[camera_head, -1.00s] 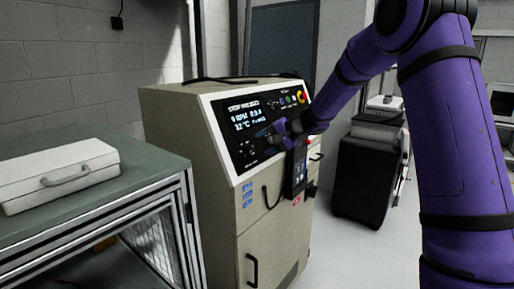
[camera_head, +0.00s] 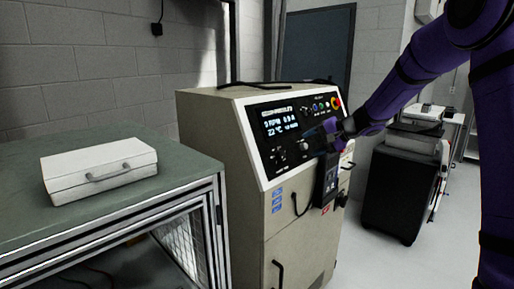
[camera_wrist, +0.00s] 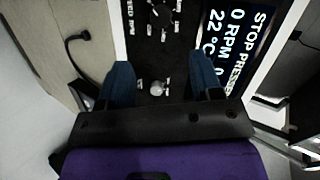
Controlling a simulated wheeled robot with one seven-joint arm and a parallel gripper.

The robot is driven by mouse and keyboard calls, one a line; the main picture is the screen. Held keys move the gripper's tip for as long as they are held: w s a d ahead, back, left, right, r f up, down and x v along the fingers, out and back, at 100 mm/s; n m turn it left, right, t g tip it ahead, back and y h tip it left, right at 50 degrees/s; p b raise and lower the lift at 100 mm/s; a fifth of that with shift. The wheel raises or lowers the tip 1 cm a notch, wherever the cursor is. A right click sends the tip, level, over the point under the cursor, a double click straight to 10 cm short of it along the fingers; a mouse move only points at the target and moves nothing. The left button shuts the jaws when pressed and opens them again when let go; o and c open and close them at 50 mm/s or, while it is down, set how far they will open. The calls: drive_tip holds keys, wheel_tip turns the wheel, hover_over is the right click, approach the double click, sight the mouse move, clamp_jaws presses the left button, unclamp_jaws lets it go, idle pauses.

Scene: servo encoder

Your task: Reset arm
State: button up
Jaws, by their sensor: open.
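My purple arm reaches in from the right in the head view. My gripper (camera_head: 318,136) is in front of the control panel (camera_head: 291,161) of a beige cabinet (camera_head: 222,150). In the wrist view my gripper (camera_wrist: 161,80) is open, with its two blue fingers apart and nothing held between them. A round silver knob (camera_wrist: 157,88) on the panel shows in the gap between the fingers. I cannot tell whether the fingers touch the panel. The display (camera_wrist: 232,40) reads "STOP PRESSED", 0 RPM and 22 °C.
A white case (camera_head: 98,172) lies on a green-topped bench (camera_head: 150,196) at left. A red and yellow emergency stop button (camera_head: 336,103) is at the panel's upper right. A dark handheld box (camera_head: 327,182) hangs on the cabinet front. A black cart (camera_head: 398,190) stands at right.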

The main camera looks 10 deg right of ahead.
drive_tip(key=s+a+r+n+g+h, duration=0.1)
drive_tip(key=s+a+r+n+h, duration=0.2)
drive_tip(key=s, duration=0.8)
drive_tip(key=s+a+r+n+g, duration=0.15)
drive_tip(key=s+r, duration=0.35)
drive_tip(key=s, duration=0.5)
drive_tip(key=s+d+f+n+h, duration=0.1)
drive_tip(key=s+d+h, duration=0.1)
drive_tip(key=s, duration=0.9)
drive_tip(key=s+d+f+n+h, duration=0.1)
drive_tip(key=s+h, duration=0.3)
drive_tip(key=s, duration=0.7)
drive_tip(key=shift+d, duration=0.35)
drive_tip(key=shift+t, duration=0.25)
